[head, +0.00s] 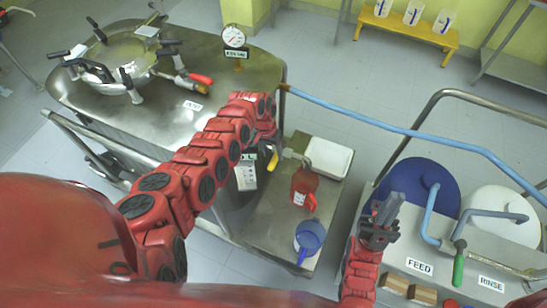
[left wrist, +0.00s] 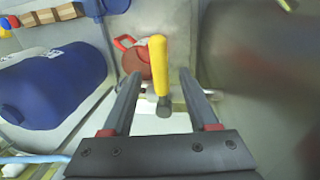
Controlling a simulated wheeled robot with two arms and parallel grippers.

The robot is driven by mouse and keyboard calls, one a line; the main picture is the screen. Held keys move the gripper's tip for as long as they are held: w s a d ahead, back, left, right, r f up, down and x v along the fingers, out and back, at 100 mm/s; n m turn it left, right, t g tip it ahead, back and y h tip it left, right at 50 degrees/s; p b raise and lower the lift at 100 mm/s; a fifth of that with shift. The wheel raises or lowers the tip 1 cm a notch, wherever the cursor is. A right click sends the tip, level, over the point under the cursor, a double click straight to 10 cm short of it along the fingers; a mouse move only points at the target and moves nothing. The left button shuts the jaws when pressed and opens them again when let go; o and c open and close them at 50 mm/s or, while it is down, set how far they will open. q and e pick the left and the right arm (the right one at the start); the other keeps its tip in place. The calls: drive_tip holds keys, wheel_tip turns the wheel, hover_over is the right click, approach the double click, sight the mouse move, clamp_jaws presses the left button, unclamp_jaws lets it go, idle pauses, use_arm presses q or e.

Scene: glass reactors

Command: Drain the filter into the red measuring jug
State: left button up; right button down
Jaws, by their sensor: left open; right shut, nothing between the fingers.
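The filter (head: 120,55) is a round steel vessel with black clamp knobs, set in the steel cabinet top at upper left. A drain valve with a yellow handle (head: 272,160) and a short spout sticks out from the cabinet's right side. The red measuring jug (head: 304,188) stands on the low steel shelf by the spout. My left gripper (left wrist: 161,74) is open, with the yellow handle showing between its fingers in the left wrist view; contact is unclear. The red jug (left wrist: 136,61) shows partly behind the handle there. My right gripper (head: 379,222) is shut and empty, right of the shelf.
A blue jug (head: 309,238) and a white tray (head: 328,158) share the shelf with the red jug. A blue hose (head: 400,128) crosses at upper right. Blue (head: 420,186) and white drums stand by the FEED and RINSE signs, close to my right gripper.

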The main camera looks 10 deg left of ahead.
sight(274, 159)
use_arm(q)
drive_tip(key=shift+d+f+b, duration=0.15)
drive_tip(key=shift+f+b, duration=0.15)
drive_tip(key=shift+f, duration=0.45)
drive_tip(key=shift+d+f+b, duration=0.1)
drive_tip(key=shift+f+b, duration=0.2)
drive_tip(key=shift+f, duration=0.45)
clamp_jaws()
